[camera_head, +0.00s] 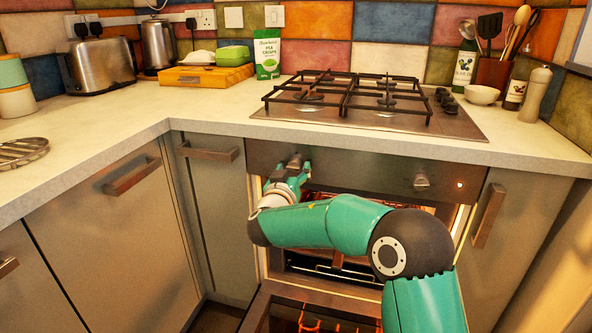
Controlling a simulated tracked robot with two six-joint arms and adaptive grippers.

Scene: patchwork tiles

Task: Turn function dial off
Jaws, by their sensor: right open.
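The oven's dark control panel (355,170) is below the hob. A metal dial (421,181) sticks out on its right side. My right arm, teal and black, reaches in from the lower right. My right gripper (296,166) is open at the left part of the panel, where the other dial would be. The fingers hide most of that spot, so I cannot tell whether they touch a dial or how it is turned. No dial markings are readable. My left gripper is not in view.
The oven door (310,312) hangs open below my arm, and the oven inside glows orange. A small light (460,184) is lit at the panel's right end. The worktop edge juts out above the panel. The gas hob (370,105) is above it.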

